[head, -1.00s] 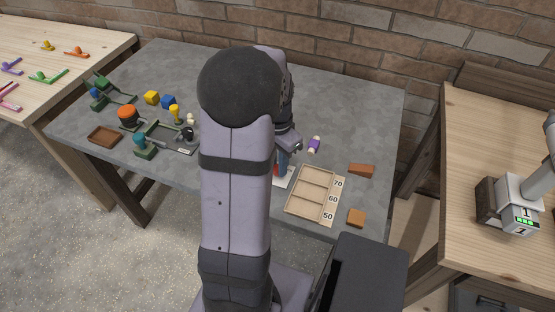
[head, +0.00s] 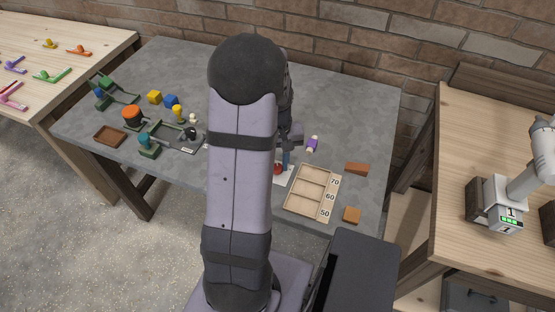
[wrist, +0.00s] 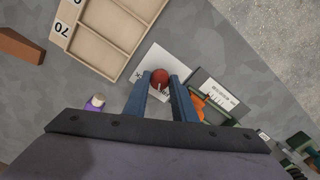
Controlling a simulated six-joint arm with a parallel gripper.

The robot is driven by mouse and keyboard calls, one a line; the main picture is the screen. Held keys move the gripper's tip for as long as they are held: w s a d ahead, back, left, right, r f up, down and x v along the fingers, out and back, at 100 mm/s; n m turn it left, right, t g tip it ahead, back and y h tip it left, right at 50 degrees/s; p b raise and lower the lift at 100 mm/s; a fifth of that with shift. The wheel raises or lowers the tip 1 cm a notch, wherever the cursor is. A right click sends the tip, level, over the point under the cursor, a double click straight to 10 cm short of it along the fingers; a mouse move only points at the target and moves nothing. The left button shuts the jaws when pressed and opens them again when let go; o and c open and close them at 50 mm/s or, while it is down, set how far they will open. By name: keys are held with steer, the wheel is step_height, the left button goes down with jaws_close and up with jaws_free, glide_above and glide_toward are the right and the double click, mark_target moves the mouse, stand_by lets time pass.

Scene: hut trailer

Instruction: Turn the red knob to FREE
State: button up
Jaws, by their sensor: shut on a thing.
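The red knob (wrist: 160,77) sits on a white plate (wrist: 148,60) on the grey table. In the wrist view it is between the tips of my gripper's two blue fingers (wrist: 163,84), and my gripper is shut on it. A pale mark shows on the knob's near side. Print on the plate is partly hidden by the fingers and too small to read. In the head view the knob (head: 278,169) shows low beside my arm, under the blue fingers (head: 285,160).
A wooden tray (head: 290,208) marked 70, 60, 50 lies close right of the knob. A purple figure (head: 313,144) and two orange-brown blocks (head: 357,169) are near. Several coloured fixtures stand left, including an orange-topped one (head: 132,113). The table's back right is clear.

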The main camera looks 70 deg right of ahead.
steer(key=shift+n+p, duration=0.4)
steer(key=shift+n, duration=1.2)
steer(key=o, duration=1)
steer(key=shift+o, duration=0.2)
steer(key=shift+r, duration=0.15)
steer(key=shift+r+b, duration=0.45)
steer(key=shift+r, duration=3.1)
